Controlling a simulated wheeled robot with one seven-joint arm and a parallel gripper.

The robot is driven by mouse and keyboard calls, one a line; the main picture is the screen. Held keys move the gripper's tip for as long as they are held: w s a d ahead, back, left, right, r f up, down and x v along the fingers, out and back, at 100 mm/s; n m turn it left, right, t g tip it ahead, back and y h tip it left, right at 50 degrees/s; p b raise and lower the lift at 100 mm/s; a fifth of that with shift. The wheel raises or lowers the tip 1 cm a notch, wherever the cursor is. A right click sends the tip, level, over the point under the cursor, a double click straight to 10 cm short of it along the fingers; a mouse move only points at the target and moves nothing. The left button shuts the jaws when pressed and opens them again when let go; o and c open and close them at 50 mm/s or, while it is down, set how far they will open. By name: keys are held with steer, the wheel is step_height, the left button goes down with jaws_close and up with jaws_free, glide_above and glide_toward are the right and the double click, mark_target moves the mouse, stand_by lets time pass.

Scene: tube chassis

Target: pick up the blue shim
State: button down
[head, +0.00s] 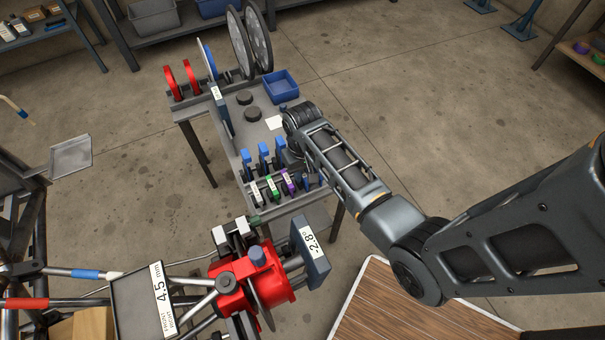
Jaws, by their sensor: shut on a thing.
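The grey workbench (229,137) stands in the middle of the head view. A row of small labelled, coloured pieces stands along its near end: one white-labelled (255,191), one green (272,186), one purple (289,181). The blue shim (306,181) is at the right end of this row, small and partly hidden. My gripper (297,164) points down over this right end, largely hidden by my wrist and forearm. It is shut on the blue shim. The fingertips are too small to make out, and I cannot tell whether the shim is clear of its place.
Blue-topped clamps (263,151) stand close behind the row. A blue bin (281,87), dark round pieces and wheels (241,44) are at the bench's far end. A red hub assembly (245,282) stands in front, with a wooden-topped surface (400,308) at lower right.

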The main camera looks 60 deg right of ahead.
step_height(320, 180, up, 10)
steer(key=shift+r, duration=0.1)
stand_by(0.4)
